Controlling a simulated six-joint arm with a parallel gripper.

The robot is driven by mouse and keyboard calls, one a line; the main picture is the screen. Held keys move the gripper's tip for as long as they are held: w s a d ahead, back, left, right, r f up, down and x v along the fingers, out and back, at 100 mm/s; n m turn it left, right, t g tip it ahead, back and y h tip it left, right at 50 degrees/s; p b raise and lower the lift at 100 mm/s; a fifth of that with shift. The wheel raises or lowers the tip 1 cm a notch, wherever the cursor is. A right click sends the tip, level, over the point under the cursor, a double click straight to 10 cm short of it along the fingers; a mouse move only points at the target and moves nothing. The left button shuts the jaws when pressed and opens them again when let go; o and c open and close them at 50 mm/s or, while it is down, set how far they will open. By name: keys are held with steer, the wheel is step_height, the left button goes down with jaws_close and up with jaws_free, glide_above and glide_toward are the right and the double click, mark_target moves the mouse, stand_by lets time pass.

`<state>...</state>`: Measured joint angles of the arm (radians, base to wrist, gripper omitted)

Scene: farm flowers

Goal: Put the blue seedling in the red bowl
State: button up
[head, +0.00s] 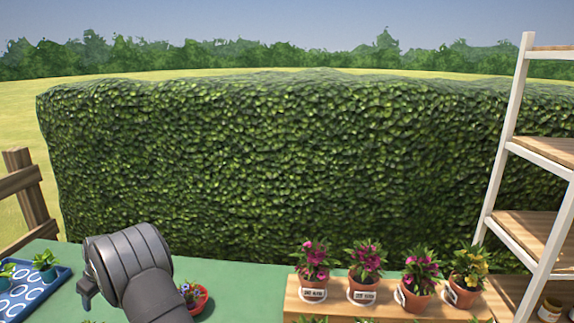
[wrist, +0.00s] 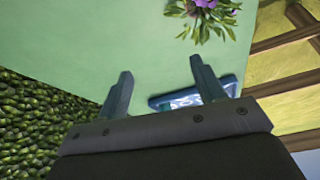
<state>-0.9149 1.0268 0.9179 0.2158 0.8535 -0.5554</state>
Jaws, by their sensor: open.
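The blue seedling, with blue-purple flowers and green leaves (head: 187,291), appears within the rim of the red bowl (head: 202,302) in the head view. My arm hides the left part of the bowl. In the wrist view, purple flowers (wrist: 205,3) and leaves show at the top edge, cut off by the frame; no bowl shows there. My gripper (wrist: 161,82) is open, with its two fingers apart and nothing between them. The flowers are apart from the fingertips. In the head view my arm covers most of the gripper.
A blue tray (head: 46,283) with seedlings lies at the left of the green table (head: 240,262); part of it shows behind a finger in the wrist view (wrist: 160,102). Potted flowers stand on a wooden stand (head: 330,306) at right, beside a white-framed shelf (head: 508,130).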

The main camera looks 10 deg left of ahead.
steer(key=shift+n+g, duration=0.3)
steer(key=shift+n, duration=0.4)
steer(key=s+a+f, duration=0.2)
steer(key=s+a, duration=0.1)
steer(key=a, duration=0.1)
steer(key=s+a+f, duration=0.2)
steer(key=s+a, duration=0.2)
steer(key=s+a+f, duration=0.3)
steer(key=a, duration=0.2)
steer(key=shift+s+f, duration=0.1)
steer(key=shift+s, duration=0.05)
steer(key=shift+s+a+f, duration=0.15)
steer(key=shift+a+f, duration=0.05)
steer(key=shift+f, duration=0.35)
steer(key=shift+s+a+f, duration=0.1)
steer(key=shift+a+f, duration=0.1)
steer(key=shift+f, duration=1.25)
